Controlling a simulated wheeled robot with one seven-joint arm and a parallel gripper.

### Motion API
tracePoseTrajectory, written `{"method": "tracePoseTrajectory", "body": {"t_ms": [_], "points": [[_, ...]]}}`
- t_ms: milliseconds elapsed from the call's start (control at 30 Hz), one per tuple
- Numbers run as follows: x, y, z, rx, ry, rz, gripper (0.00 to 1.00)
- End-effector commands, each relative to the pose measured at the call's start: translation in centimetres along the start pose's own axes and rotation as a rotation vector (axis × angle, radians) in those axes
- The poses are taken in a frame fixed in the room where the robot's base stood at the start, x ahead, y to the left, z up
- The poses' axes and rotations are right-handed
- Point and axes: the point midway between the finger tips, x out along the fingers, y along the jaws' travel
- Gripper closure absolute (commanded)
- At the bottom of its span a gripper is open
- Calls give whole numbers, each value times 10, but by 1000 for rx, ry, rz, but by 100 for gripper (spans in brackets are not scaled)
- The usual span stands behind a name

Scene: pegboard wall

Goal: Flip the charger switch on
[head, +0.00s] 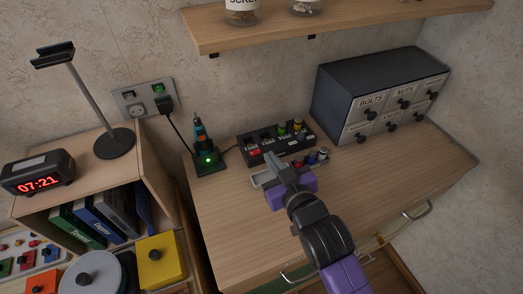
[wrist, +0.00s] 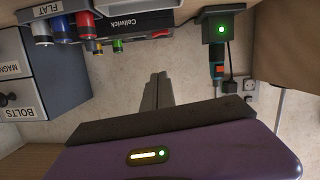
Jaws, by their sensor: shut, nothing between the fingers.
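The charger (head: 208,160) is a dark dock on the desk at the back left, with a green light lit and a teal and black tool (head: 198,130) standing in it. It also shows in the wrist view (wrist: 221,29). A wall socket plate (head: 131,97) has a switch (head: 158,88) that shows green, above a black plug (head: 164,104) whose cord runs down toward the charger. My gripper (head: 281,168) is shut and empty over the desk, right of the charger and apart from it. Its closed fingers show in the wrist view (wrist: 158,76).
A dark rack (head: 270,158) with coloured items stands behind my gripper. A drawer cabinet (head: 340,82) is at the back right, and a shelf (head: 330,26) hangs above. A lamp (head: 88,95) and clock (head: 37,174) stand at left.

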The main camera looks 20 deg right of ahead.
Motion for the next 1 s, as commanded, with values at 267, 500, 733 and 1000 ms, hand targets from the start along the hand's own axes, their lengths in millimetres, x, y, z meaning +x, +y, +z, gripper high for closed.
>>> {"method": "tracePoseTrajectory", "body": {"t_ms": [267, 500, 733, 1000], "points": [[51, 0, -3, 0, 0, 0, 100], [92, 0, 3, 0, -4, 0, 100], [97, 0, 32, 0, -3, 0, 100], [98, 0, 39, 0, -1, 0, 100]]}}
